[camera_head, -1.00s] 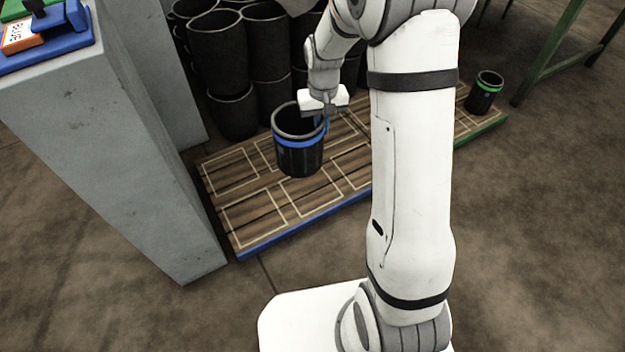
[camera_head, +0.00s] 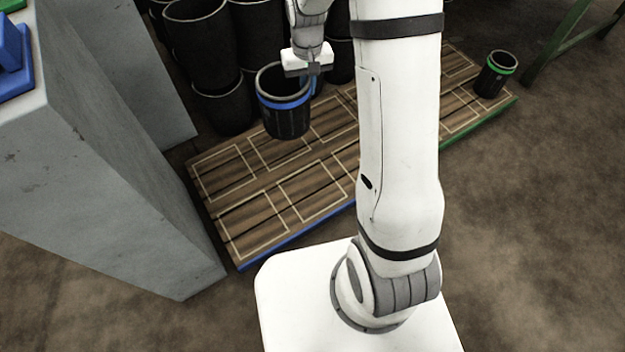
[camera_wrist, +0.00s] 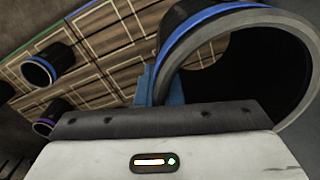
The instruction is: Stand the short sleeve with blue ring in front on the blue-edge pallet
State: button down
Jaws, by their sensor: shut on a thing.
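My gripper (camera_head: 310,72) is shut on the wall of a short black sleeve with a blue ring (camera_head: 285,118). The sleeve is upright, its open mouth facing up, and looks held above the blue-edge pallet (camera_head: 238,222). In the wrist view the sleeve (camera_wrist: 215,20) fills the upper right, with a blue finger at its rim. The pallet's boards carry pale rectangular outlines, and its near part is bare. How high the sleeve's base is above the boards is hard to tell.
A green-ring sleeve (camera_head: 496,75) stands on the green-edge pallet (camera_head: 478,125) at the right. Tall dark sleeves (camera_head: 205,45) crowd behind. A grey block (camera_head: 110,190) stands close on the left. A purple-ring sleeve (camera_wrist: 50,118) shows in the wrist view.

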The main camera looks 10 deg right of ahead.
jog(key=shift+w, duration=0.25)
jog(key=shift+r, duration=0.1)
jog(key=d+f, duration=0.2)
jog(key=f, duration=1.1)
jog(key=s+d+f, duration=0.1)
jog(key=d+f, duration=0.1)
jog(key=f, duration=1.2)
jog(key=s+d+f, duration=0.1)
jog(key=d+f, duration=0.1)
jog(key=f, duration=1.1)
jog(key=shift+d+f+m+b, duration=0.3)
jog(key=shift+f+m+b, duration=0.05)
jog(key=shift+m+b, duration=0.1)
